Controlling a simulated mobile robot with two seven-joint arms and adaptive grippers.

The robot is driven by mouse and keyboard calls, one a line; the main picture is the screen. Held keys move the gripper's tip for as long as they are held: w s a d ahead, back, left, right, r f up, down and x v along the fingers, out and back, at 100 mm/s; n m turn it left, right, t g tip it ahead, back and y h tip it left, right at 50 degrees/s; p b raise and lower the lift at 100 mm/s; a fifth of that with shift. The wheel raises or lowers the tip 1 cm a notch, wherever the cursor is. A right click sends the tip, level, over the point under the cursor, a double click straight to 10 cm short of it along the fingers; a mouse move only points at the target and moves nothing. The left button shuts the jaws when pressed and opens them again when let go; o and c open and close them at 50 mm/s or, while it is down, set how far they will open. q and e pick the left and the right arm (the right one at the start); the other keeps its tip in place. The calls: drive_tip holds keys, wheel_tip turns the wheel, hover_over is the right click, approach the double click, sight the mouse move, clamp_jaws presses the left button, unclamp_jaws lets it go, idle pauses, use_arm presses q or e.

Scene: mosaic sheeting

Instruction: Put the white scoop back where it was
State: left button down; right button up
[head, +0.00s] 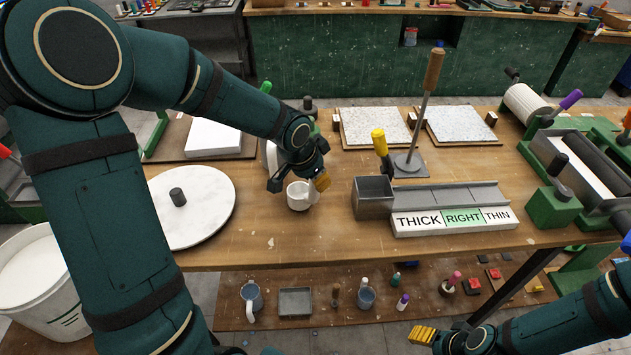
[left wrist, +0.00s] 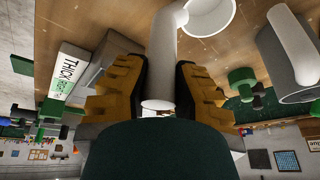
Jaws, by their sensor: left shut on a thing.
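The white scoop (head: 297,197) is at my left gripper, over the middle of the wooden table near its front. Its cup faces up in the head view. My left gripper (head: 318,180) is shut on the scoop's handle. In the left wrist view the handle of the scoop (left wrist: 165,32) runs between the yellow fingers of the gripper (left wrist: 160,88), with the cup at the top. Whether the cup touches the table I cannot tell. My right gripper (head: 422,335) is low at the bottom right, away from the scoop; its opening is unclear.
A grey metal box (head: 373,205) and the THICK/RIGHT/THIN gauge (head: 452,220) stand right of the scoop. A white round slab (head: 205,215) lies to the left. A grey-white cylinder (left wrist: 285,55) is near the gripper. Speckled sheets (head: 375,127) lie behind. A white bucket (head: 45,300) stands at left.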

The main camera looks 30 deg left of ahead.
use_arm(q)
drive_tip(key=shift+w+f, duration=0.1)
drive_tip(key=shift+f, duration=0.45)
drive_tip(key=shift+f, duration=0.1)
drive_tip(key=c, duration=0.9)
unclamp_jaws()
